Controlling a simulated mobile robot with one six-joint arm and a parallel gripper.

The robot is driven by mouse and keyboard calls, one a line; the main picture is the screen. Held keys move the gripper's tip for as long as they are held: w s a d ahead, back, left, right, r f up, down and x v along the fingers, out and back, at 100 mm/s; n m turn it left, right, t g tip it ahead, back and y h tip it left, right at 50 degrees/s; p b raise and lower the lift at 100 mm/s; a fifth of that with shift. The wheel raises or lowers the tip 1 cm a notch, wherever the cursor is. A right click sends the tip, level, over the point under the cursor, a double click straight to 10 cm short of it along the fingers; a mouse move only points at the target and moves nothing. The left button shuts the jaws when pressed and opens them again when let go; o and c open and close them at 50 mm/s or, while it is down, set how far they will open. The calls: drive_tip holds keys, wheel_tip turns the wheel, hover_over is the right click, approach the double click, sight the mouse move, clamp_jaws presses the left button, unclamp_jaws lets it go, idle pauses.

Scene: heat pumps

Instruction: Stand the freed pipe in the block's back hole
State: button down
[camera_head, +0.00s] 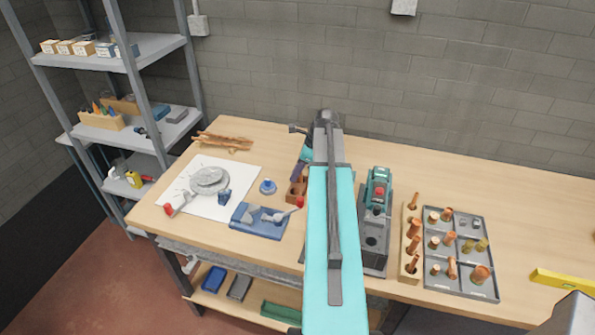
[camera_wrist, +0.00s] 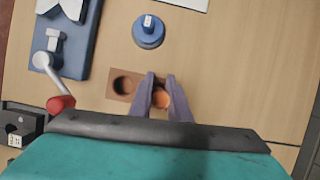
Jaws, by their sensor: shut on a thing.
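The brown block (camera_wrist: 117,98) lies on the bench below my gripper in the wrist view. One round hole at its left shows empty. My gripper (camera_wrist: 160,80) is shut on a copper pipe (camera_wrist: 161,99), seen end-on between the two purple fingers. The pipe is over the right part of the block, which the fingers partly cover. I cannot tell whether its lower end is in a hole or above it. In the head view the block (camera_head: 293,195) shows left of my turquoise arm, which hides part of it.
A blue round-based item (camera_wrist: 148,32) stands close to the block. Right of my arm are a green-topped machine (camera_head: 377,190), a wooden rack of copper pipes (camera_head: 408,262) and a grey fittings tray (camera_head: 485,291).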

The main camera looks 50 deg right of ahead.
drive_tip(key=shift+f, duration=0.1)
drive_tip(key=c, duration=1.6)
unclamp_jaws()
drive_tip(key=shift+s+f, duration=0.1)
drive_tip(key=shift+a, duration=0.1)
drive_tip(key=shift+s+d+r, duration=0.15)
drive_tip(key=shift+d+r, duration=0.05)
drive_tip(key=shift+r, duration=0.15)
drive_tip(key=shift+w+b+v, duration=0.15)
drive_tip(key=shift+b+v, duration=0.8)
drive_tip(key=shift+v, duration=2.4)
drive_tip(key=shift+w+b+v, duration=0.15)
drive_tip(key=shift+b+v, duration=0.8)
drive_tip(key=shift+v, duration=2.4)
drive_tip(key=shift+s+d, duration=0.1)
drive_tip(key=shift+s, duration=0.05)
